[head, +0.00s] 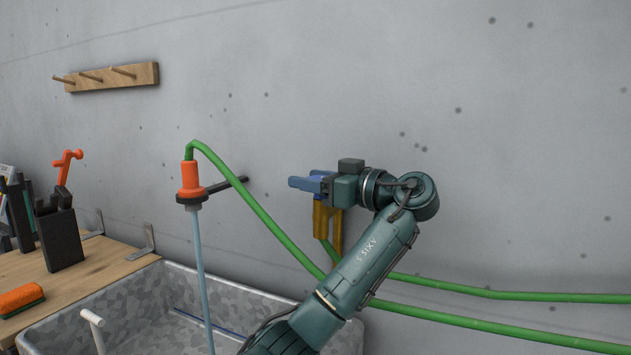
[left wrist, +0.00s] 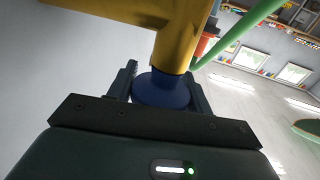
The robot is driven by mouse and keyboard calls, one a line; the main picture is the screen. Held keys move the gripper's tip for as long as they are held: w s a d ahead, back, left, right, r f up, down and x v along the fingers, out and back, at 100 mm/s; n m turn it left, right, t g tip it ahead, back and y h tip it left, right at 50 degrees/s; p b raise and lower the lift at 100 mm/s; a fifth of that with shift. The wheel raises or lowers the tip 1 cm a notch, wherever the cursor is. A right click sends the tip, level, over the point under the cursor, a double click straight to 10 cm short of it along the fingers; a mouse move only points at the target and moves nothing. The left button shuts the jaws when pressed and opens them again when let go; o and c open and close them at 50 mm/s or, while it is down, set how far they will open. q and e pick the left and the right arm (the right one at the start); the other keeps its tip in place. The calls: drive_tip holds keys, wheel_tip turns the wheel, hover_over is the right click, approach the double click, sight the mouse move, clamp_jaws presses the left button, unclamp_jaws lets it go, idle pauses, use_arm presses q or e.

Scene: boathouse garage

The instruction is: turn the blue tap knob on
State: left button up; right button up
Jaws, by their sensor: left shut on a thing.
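The blue tap knob (left wrist: 160,92) sits between the two fingers of my left gripper (left wrist: 163,84) in the left wrist view, at the end of the yellow tap body (left wrist: 178,42). My left gripper is shut on the knob. In the head view, blue (head: 305,184) shows at the gripper's front, and the gripper's body hides part of the knob. The yellow tap (head: 329,222) hangs just below, against the wall. A green hose (head: 243,201) runs to an orange nozzle (head: 190,178), and a straight pale blue stream (head: 201,270), like water, drops from it. My right gripper is out of view.
A grey metal trough (head: 245,298) lies below the nozzle. A wooden shelf (head: 105,262) at left holds a dark block (head: 60,238) and an orange brush (head: 20,298). A wooden peg rack (head: 125,75) is on the wall. The wall right of my arm is bare apart from green hose.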

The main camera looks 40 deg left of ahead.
use_arm(q)
drive_tip(key=n+g+h, duration=0.1)
drive_tip(key=n+g, duration=0.1)
drive_tip(key=g, duration=0.1)
drive_tip(key=shift+s+g, duration=0.15)
drive_tip(key=shift+g, duration=0.25)
drive_tip(key=shift+n+g+h+b, duration=0.3)
drive_tip(key=shift+n+g+b, duration=0.15)
drive_tip(key=shift+n+g, duration=0.3)
drive_tip(key=shift+s+n+g+h, duration=0.15)
drive_tip(key=shift+n+g+h, duration=0.15)
drive_tip(key=shift+n+g, duration=0.2)
drive_tip(key=shift+r+n+g+h, duration=0.1)
drive_tip(key=shift+n+g+h, duration=0.25)
drive_tip(key=shift+g, duration=0.2)
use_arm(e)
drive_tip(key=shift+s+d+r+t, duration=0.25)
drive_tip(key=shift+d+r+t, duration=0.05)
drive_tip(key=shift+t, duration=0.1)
use_arm(q)
drive_tip(key=o, duration=0.9)
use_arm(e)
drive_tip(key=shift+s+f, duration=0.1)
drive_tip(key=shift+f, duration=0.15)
